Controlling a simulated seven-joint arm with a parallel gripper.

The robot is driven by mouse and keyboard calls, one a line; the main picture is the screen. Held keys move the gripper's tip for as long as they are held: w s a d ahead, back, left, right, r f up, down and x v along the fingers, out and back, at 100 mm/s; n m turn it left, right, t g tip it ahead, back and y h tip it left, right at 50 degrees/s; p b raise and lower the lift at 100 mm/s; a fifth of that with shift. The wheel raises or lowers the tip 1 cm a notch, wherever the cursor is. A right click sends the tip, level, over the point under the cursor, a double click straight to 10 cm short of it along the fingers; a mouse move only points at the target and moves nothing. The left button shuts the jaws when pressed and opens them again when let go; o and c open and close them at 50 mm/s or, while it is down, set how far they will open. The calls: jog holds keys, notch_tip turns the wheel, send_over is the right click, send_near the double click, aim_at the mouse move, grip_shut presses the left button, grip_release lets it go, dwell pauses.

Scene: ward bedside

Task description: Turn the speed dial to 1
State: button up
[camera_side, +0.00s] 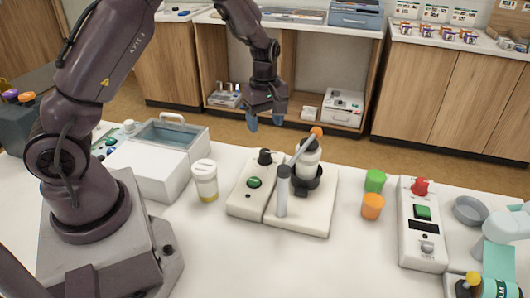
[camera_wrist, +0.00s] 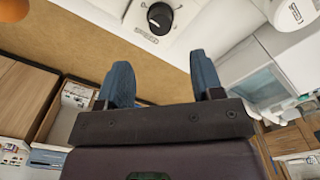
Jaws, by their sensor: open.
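The speed dial is a black knob (camera_wrist: 160,17) on a white panel with the word SPEED printed beside it, at the top of the wrist view. Small marks ring the knob, but the number it points to is too small to read. In the side view the dial (camera_side: 265,157) stands on a white unit (camera_side: 243,201), behind a green button (camera_side: 255,182). My gripper (camera_side: 265,121) hangs in the air above and behind the dial, its blue fingertips apart and empty. In the wrist view my gripper (camera_wrist: 160,68) is open, with the knob beyond the fingertips, not touching.
Right of the dial, a stirrer-like stand (camera_side: 300,217) holds a white bottle (camera_side: 308,152) with an orange top and a grey post (camera_side: 281,196). A white jar (camera_side: 205,180) stands to the left. Green (camera_side: 375,180) and orange (camera_side: 372,206) cups stand right. The front table is clear.

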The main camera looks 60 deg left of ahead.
aim_at(265, 151)
notch_tip(265, 151, down, 10)
dwell(0.3)
jog(key=c, duration=0.9)
